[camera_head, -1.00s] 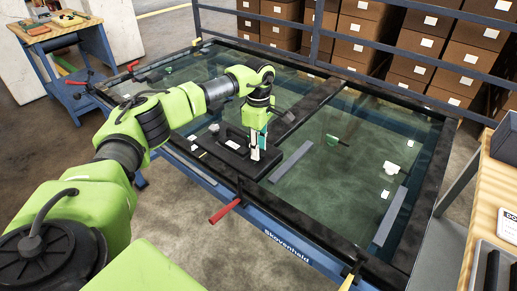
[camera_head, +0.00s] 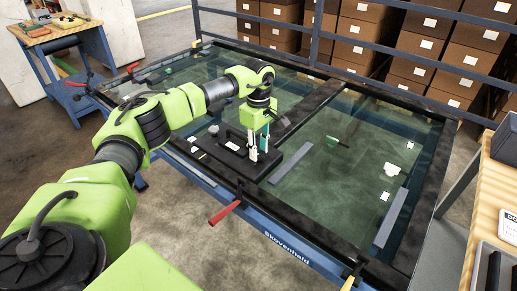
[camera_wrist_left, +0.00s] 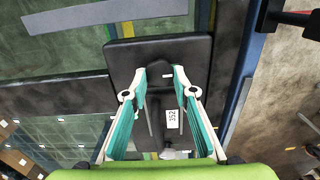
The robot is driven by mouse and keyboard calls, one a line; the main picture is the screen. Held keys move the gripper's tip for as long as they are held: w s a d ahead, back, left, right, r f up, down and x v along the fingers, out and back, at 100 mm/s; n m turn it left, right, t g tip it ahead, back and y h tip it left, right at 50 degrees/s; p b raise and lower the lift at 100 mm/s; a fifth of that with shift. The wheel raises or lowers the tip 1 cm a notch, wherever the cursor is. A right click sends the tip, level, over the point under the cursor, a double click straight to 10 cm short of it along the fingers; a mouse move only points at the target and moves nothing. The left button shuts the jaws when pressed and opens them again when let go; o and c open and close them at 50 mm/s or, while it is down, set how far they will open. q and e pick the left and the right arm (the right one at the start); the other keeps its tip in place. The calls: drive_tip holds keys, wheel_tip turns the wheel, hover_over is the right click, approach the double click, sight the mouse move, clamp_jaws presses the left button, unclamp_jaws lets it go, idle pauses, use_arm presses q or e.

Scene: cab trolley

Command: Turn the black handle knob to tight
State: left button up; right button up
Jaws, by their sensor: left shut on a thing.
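A black plate (camera_head: 226,152) lies on the near frame bar of the glass-topped trolley, and it also shows in the left wrist view (camera_wrist_left: 190,52). My left gripper (camera_head: 257,156) points down over the plate's right part. In the left wrist view, the gripper (camera_wrist_left: 159,75) has its two white-and-teal fingers on either side of a dark handle knob (camera_wrist_left: 159,92) and is shut on it. A white label reading 352 (camera_wrist_left: 173,118) lies just behind the fingertips. The fingers hide part of the knob, and its tight mark cannot be made out. My right gripper is not in view.
A red lever (camera_head: 225,212) sticks out from the trolley's near edge. Small pale pieces (camera_head: 391,169) and a grey strip (camera_head: 290,163) lie on the glass. A wooden bench (camera_head: 496,170) stands at the right. Cartons stand behind a blue rail.

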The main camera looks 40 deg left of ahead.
use_arm(q)
drive_tip(key=o, duration=1.1)
drive_tip(key=shift+r, duration=0.1)
wheel_tip(320, 180, up, 12)
